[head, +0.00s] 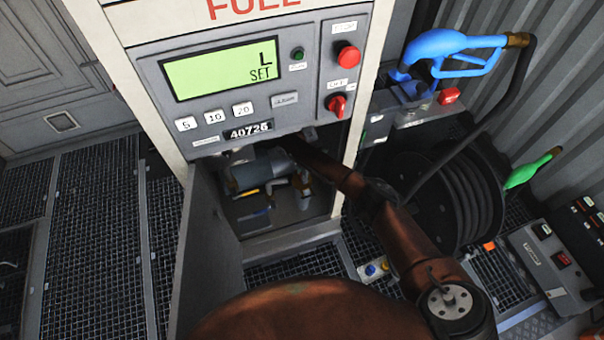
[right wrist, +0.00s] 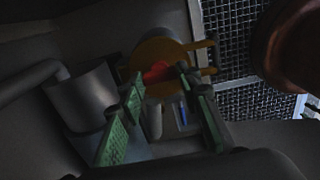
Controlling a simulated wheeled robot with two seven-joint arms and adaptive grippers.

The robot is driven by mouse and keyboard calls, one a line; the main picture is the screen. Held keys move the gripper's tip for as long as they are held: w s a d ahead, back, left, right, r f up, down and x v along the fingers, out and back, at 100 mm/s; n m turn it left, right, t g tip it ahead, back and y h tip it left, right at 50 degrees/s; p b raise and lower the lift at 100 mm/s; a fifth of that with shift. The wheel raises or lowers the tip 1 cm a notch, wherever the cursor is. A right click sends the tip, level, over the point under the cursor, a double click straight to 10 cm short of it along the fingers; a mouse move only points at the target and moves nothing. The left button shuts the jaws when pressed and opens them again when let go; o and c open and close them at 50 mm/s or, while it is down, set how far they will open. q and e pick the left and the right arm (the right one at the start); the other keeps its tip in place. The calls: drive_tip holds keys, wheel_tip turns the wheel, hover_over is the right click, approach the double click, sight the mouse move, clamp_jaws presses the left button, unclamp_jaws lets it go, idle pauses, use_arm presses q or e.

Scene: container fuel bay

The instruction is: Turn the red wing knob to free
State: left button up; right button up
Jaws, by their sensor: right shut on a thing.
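The red wing knob (right wrist: 157,72) shows in the right wrist view, in front of a round brass-coloured body (right wrist: 162,52). My right gripper (right wrist: 160,79) has its green-padded fingers on either side of the knob and is shut on it. The fingers partly cover the knob, so its exact angle is hard to read. In the head view my right arm reaches into the open lower compartment of the fuel cabinet (head: 152,105); the fingertips and this knob are hidden there. My left gripper is not in view.
The grey cabinet door (head: 210,250) stands open at the left of the compartment. A red panel switch (head: 338,105) sits above. A hose reel (head: 460,200) and blue nozzle (head: 450,45) are at the right.

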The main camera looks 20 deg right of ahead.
drive_tip(key=o, duration=1.2)
drive_tip(key=shift+c, duration=0.2)
drive_tip(key=shift+r, duration=0.3)
wheel_tip(320, 180, up, 7)
drive_tip(key=shift+r, duration=0.1)
drive_tip(key=shift+a, duration=0.1)
